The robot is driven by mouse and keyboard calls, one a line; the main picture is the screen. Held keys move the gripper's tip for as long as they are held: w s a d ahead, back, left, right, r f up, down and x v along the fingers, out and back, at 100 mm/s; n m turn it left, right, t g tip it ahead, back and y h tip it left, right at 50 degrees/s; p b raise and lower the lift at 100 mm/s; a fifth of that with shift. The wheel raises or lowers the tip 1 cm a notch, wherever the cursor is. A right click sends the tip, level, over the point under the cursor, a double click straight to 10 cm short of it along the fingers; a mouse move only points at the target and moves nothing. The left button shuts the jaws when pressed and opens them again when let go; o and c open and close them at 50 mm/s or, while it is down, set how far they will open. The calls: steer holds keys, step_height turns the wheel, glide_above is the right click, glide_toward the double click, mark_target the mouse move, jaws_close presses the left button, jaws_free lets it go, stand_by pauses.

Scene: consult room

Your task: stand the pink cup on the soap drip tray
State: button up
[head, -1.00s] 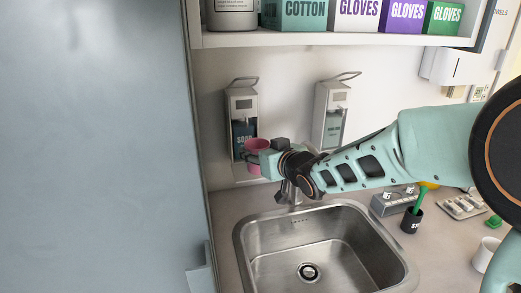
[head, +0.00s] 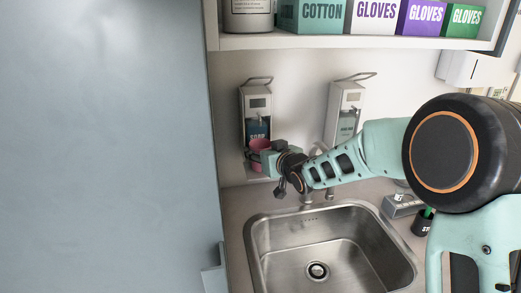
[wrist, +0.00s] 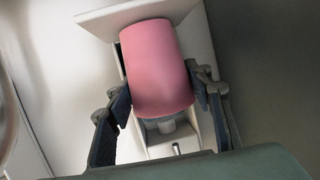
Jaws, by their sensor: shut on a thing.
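The pink cup (head: 259,146) is in front of the lower part of the left wall dispenser, marked SOAP (head: 257,104). My gripper (head: 266,154) is shut on the cup. In the wrist view, the cup (wrist: 157,65) sits between the two fingers of my gripper (wrist: 159,92), one on each side. The soap drip tray (head: 256,177) is a pale ledge at the dispenser's foot, partly hidden by the cup and gripper. A pale plate, probably this tray, shows behind the cup in the wrist view (wrist: 97,23). I cannot tell whether the cup touches the tray.
A second dispenser (head: 345,105) hangs to the right. The steel sink (head: 330,240) lies below my arm. A shelf (head: 350,42) with boxes runs above. A large grey-blue panel (head: 110,150) stands close on the left. A dark cup (head: 422,222) stands right of the sink.

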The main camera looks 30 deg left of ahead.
steer(key=shift+f+b, duration=0.15)
steer(key=shift+b, duration=0.15)
steer(key=o, duration=1.2)
steer(key=shift+r+p, duration=0.35)
steer(key=shift+p, duration=0.1)
steer(key=shift+s+d, duration=0.2)
steer(key=shift+d, duration=0.1)
steer(key=b+v, duration=0.1)
steer(key=v, duration=1)
steer(key=shift+s, duration=0.15)
